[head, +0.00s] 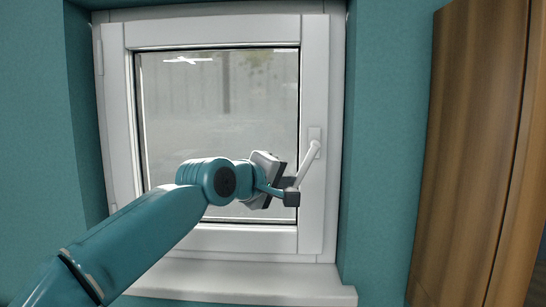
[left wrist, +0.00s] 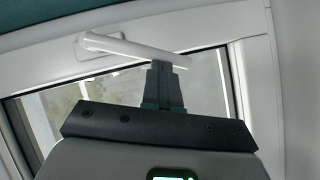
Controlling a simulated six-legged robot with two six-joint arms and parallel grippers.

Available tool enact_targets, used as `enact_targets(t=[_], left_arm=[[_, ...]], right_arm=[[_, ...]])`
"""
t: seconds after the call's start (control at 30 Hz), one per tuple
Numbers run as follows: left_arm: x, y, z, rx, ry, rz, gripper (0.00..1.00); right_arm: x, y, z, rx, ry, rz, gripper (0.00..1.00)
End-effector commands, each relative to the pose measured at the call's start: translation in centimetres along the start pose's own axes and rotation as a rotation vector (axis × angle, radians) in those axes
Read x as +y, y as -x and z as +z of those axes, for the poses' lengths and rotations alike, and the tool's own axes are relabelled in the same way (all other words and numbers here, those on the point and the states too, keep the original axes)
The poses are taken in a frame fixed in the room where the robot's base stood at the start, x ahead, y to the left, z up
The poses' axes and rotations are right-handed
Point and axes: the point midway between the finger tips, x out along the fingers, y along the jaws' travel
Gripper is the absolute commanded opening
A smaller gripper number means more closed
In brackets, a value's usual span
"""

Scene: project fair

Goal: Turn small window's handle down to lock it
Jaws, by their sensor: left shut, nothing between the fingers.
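The small window (head: 215,120) has a white frame and sits in a teal wall recess. Its sash looks shut in the frame. The white handle (head: 309,158) is on the right side of the sash and slants down and to the left from its base plate. My left gripper (head: 291,190) is shut and empty, with its fingertips at the lower free end of the handle. In the left wrist view the handle (left wrist: 135,48) crosses just beyond the shut fingertips (left wrist: 160,66). I cannot tell whether they touch. My right gripper is not in view.
A white sill (head: 240,280) runs below the window. A brown wooden panel (head: 475,150) stands to the right, with teal wall between it and the window. The space right of and below the handle looks clear.

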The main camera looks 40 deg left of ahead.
Motion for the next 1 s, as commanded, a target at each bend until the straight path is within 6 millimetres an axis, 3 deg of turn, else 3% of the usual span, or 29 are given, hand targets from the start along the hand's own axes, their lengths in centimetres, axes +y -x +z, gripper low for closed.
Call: enact_targets(t=[0.03, 0.1, 0.4, 1.0], left_arm=[[-1.0, -0.5, 0.6, -0.001, 0.034, 0.022, 0.00], [-1.1, -0.7, 1.0, -0.001, 0.084, 0.055, 0.00], [-1.2, -1.6, 2.3, -0.002, 0.252, 0.168, 0.00], [-0.8, -1.9, 2.8, -0.001, 0.353, 0.235, 0.00]], right_arm=[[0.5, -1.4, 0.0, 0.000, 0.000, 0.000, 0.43], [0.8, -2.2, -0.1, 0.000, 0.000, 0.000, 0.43], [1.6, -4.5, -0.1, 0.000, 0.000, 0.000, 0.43], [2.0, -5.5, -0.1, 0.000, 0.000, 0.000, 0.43]])
